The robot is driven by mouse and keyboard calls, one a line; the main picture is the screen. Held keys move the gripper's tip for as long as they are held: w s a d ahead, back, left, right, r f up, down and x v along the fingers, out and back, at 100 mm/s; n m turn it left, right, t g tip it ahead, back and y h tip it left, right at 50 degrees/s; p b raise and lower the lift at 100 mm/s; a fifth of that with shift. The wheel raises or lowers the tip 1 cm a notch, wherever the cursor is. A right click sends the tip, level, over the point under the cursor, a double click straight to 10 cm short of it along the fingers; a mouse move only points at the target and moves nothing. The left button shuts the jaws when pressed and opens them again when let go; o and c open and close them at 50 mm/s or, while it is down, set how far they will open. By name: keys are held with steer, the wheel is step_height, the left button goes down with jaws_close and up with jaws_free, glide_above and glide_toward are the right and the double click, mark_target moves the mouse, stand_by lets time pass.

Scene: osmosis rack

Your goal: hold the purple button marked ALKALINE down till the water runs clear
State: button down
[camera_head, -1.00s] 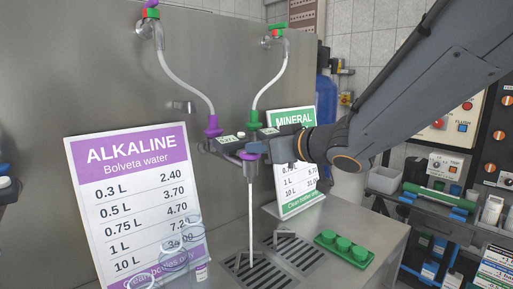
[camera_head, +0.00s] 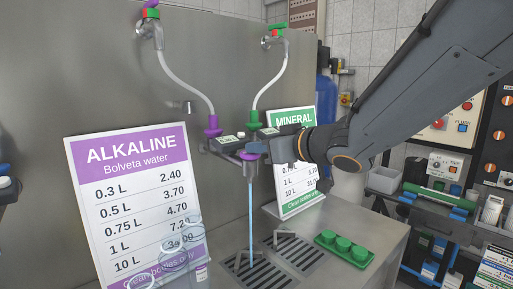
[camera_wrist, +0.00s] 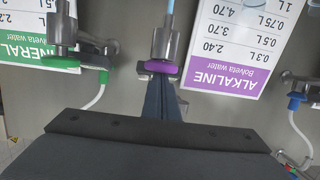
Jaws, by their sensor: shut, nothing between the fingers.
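The purple button (camera_head: 249,155) sits on the front of the dispenser, beside the ALKALINE sign (camera_head: 131,205). My gripper (camera_head: 266,149) is shut and empty, its fingertips against the button from the right. In the wrist view, which is upside down, the closed fingers (camera_wrist: 160,82) reach the purple button (camera_wrist: 160,67) and appear to press on it; the exact contact is partly hidden. A light blue stream of water (camera_head: 251,215) runs from the spout below the button to the drain grate (camera_head: 243,267).
The MINERAL sign (camera_head: 294,117) stands behind my gripper. A green tray of caps (camera_head: 343,248) lies on the counter to the right. A purple-ended hose (camera_head: 187,82) hangs above.

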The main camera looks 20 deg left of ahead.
steer(key=shift+f, duration=0.4)
stand_by(0.3)
steer(key=s+d+r+p, duration=0.4)
steer(key=d+r, duration=0.3)
steer(key=d, duration=0.1)
steer(key=shift+s+d, duration=0.2)
steer(key=shift+d, duration=0.1)
stand_by(0.4)
steer(key=w+d+f+m+t+h, duration=0.1)
steer(key=w+d+f+m+h, duration=0.15)
steer(key=d+f, duration=0.4)
steer(key=w+d+f+m+t+h, duration=0.1)
steer(key=w+d+f+m+h, duration=0.2)
steer(key=d, duration=0.6)
steer(key=w+d+f+m+h, duration=0.1)
steer(key=d+f+m+h, duration=0.2)
steer(key=d+f+h, duration=0.3)
steer(key=s+d+f+m+g+h, duration=0.1)
steer(key=s+d+f+g, duration=0.3)
steer(key=s, duration=0.5)
steer(key=s+d+f+m+g+h, duration=0.1)
steer(key=s+d+f+m+g, duration=0.2)
steer(key=s+d+f, duration=0.6)
step_height(320, 180, down, 2)
steer(key=shift+f+g, duration=0.2)
steer(key=shift+g, duration=0.4)
